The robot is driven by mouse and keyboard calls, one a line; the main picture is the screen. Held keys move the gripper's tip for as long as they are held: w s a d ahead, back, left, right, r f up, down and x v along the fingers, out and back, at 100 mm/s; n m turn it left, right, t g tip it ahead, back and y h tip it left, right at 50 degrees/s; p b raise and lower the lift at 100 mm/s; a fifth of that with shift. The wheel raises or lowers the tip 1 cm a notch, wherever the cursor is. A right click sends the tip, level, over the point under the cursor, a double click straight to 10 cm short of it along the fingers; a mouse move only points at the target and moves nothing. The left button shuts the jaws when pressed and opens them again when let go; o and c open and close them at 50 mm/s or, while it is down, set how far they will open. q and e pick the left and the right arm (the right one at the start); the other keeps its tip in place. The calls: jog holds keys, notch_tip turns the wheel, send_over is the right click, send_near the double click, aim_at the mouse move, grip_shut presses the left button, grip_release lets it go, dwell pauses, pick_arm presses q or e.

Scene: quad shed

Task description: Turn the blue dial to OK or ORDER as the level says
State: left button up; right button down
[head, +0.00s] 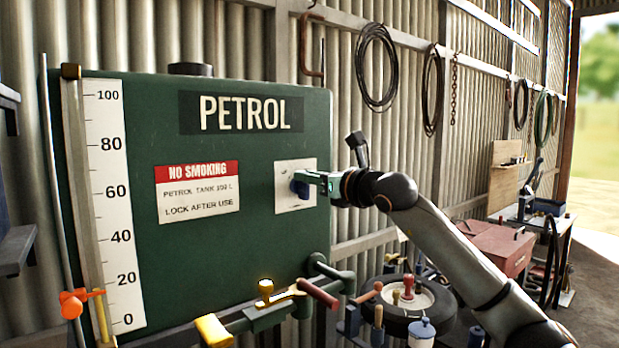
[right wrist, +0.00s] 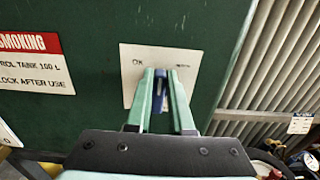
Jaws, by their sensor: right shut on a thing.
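The blue dial (head: 299,188) sits on a white plate (head: 308,168) at the right of the green petrol tank's front. My right gripper (head: 312,180) is at the plate, shut on the dial. In the right wrist view the blue dial (right wrist: 158,96) shows between the two green fingers, roughly upright. The plate (right wrist: 130,62) reads OK at upper left and a blurred word at upper right. Where the dial points is hard to tell. The level scale (head: 115,215) runs 0 to 100; beside it, the sight tube (head: 102,318) shows yellow only near the bottom, seemingly below 20. My left gripper is out of view.
A red-and-white no smoking sign (head: 197,192) is left of the plate. A tyre (head: 415,305) and a red box (head: 495,247) stand at right.

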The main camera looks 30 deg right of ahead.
jog(key=shift+d+f+m+b, duration=0.1)
jog(key=shift+d+m+b, duration=0.2)
jog(key=shift+m+b, duration=0.9)
jog(key=shift+d+f+m+b, duration=0.1)
jog(key=shift+d+m+b, duration=0.35)
jog(key=shift+m, duration=1.3)
jog(key=shift+d+f+m+b, duration=0.1)
jog(key=shift+d+m+b, duration=0.05)
jog(key=shift+m+b, duration=1.1)
jog(key=shift+m, duration=0.4)
jog(key=c, duration=0.8)
grip_release()
